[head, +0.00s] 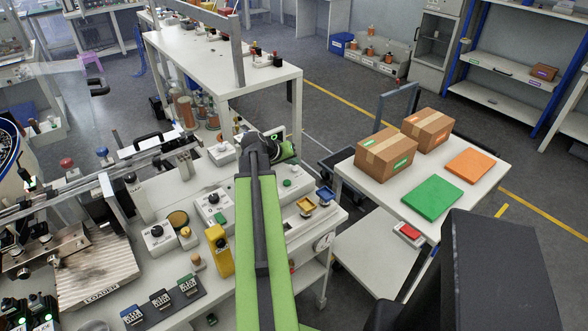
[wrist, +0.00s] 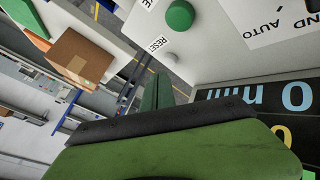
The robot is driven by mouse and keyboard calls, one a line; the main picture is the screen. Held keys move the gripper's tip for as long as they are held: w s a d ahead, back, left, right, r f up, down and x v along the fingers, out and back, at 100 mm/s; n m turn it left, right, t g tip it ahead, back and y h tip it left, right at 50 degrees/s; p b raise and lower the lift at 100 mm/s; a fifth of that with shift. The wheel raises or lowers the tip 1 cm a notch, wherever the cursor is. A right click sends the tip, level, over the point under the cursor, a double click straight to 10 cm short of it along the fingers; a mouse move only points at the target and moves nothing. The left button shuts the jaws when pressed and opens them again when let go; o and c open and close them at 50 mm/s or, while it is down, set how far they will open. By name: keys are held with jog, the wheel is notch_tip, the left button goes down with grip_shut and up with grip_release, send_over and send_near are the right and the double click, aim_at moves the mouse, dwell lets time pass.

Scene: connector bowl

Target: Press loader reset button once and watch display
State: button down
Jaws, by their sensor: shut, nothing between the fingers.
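In the wrist view a pale control panel (wrist: 215,60) fills the upper right. It carries a round green button (wrist: 180,14), a small grey button (wrist: 168,57) and a partly cut-off label (wrist: 157,44) reading "RESE" between them. A dark display (wrist: 255,97) shows "0 mm" upside down, with a yellow digit at its edge. My gripper (wrist: 158,90) is shut and empty, its green fingers pointing toward the panel, below the grey button; contact cannot be told. In the head view my gripper (head: 287,150) is beside a small display at the bench's back, largely hiding the panel.
A cart (head: 370,190) at the right carries two cardboard boxes (head: 385,155) and green and orange pads. Another bench (head: 190,45) stands behind.

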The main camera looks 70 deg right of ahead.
aim_at(293, 170)
jog(key=shift+r+p, duration=2.45)
jog(key=shift+r, duration=0.05)
jog(key=shift+r, duration=0.1)
